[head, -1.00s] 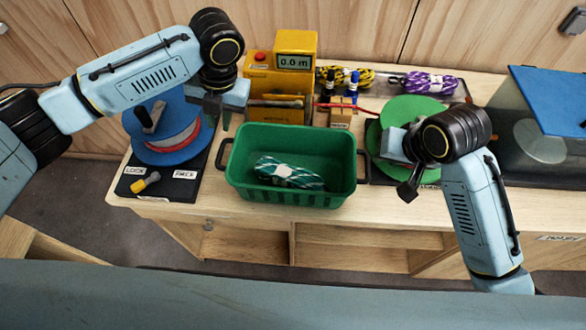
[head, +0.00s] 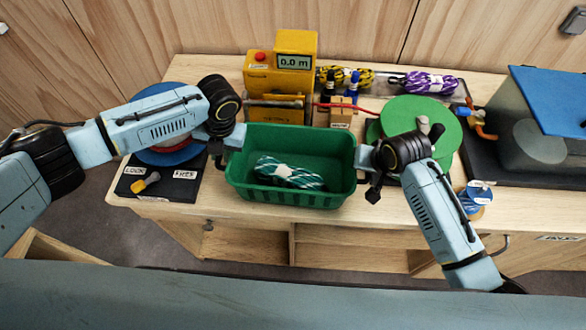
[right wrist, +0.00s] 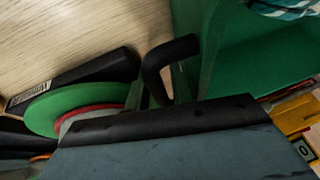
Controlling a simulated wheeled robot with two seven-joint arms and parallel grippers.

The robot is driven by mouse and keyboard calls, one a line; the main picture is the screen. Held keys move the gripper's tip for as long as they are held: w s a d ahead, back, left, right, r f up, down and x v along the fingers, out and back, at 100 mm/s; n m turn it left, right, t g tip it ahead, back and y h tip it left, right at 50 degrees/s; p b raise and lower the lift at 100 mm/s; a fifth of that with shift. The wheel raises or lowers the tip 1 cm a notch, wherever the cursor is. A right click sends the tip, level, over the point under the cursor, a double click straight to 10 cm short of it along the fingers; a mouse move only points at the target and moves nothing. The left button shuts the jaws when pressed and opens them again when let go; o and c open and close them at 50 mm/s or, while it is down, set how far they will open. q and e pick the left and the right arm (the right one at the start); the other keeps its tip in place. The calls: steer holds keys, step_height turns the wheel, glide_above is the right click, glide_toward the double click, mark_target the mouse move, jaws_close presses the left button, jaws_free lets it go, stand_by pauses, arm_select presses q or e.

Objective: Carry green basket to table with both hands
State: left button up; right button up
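The green basket (head: 290,195) stands upright on the wooden table, with a green-and-white rope coil (head: 290,172) inside. It has a dark handle at each end. My left gripper (head: 227,143) is at the basket's left end and covers most of that handle. My right gripper (head: 367,160) is at the right end, close to the other handle. In the right wrist view, the black handle (right wrist: 168,62) is right beside the dark edge of my gripper, with the green basket wall (right wrist: 235,60) behind it. Whether either gripper has closed on its handle is hidden.
A yellow meter device (head: 280,75) stands behind the basket. A blue spool (head: 165,155) is at left and a green spool (head: 415,115) at right, close to the arms. A blue-lidded bin (head: 540,125) is at far right.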

arm_select(q)
steer(key=shift+f, duration=0.2)
arm_select(e)
steer(key=shift+f, duration=0.1)
arm_select(q)
jaws_close()
arm_select(e)
jaws_close()
arm_select(q)
steer(key=shift+r, duration=0.25)
arm_select(e)
steer(key=shift+w+r, duration=0.1)
steer(key=shift+r, duration=0.1)
